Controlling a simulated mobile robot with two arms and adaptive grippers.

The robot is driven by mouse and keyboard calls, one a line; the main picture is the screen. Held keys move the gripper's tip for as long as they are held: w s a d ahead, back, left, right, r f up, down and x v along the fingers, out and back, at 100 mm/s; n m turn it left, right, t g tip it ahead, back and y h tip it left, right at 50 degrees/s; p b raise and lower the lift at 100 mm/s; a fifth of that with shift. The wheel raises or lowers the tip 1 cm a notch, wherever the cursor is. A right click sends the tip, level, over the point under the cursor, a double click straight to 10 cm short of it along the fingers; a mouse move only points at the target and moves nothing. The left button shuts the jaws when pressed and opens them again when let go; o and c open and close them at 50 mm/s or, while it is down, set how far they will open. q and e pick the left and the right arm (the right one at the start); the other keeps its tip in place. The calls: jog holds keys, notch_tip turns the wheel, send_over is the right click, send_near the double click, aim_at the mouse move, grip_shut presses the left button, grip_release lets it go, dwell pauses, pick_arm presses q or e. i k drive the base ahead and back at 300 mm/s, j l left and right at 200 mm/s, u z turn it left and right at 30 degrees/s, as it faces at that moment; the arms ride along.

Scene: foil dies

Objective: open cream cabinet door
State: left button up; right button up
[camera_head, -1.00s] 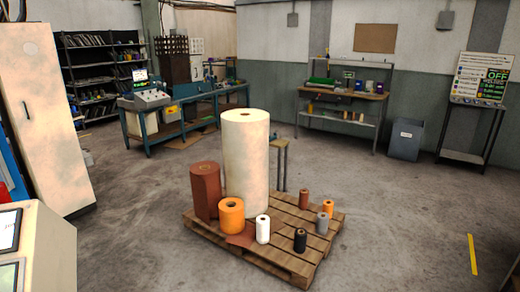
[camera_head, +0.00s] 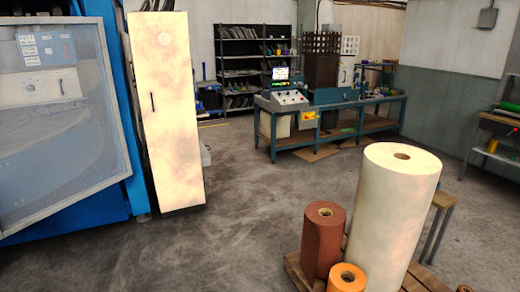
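The cream cabinet (camera_head: 170,130) stands at the left in the head view, tall and narrow, against a blue machine. Its door faces me and looks shut. A dark vertical handle (camera_head: 152,102) sits near the left edge of the door, and a pale round mark shows near its top. Neither of my grippers shows in the view, so their state and position are hidden.
A blue machine (camera_head: 68,12) with a large clear panel is left of the cabinet. A pallet (camera_head: 298,275) with a big cream roll (camera_head: 395,215) and smaller rolls stands front right. A blue workbench (camera_head: 330,137) is behind. The floor (camera_head: 235,220) before the cabinet is clear.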

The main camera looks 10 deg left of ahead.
aim_at(160, 48)
jog(key=i+j+u, duration=0.15)
jog(key=i+u, duration=0.15)
jog(key=i, duration=0.25)
jog(key=i+u, duration=0.25)
jog(key=i, duration=0.3)
jog(key=i+u, duration=0.3)
jog(key=i, duration=0.3)
jog(key=i+l+u, duration=0.25)
jog(key=i, duration=0.3)
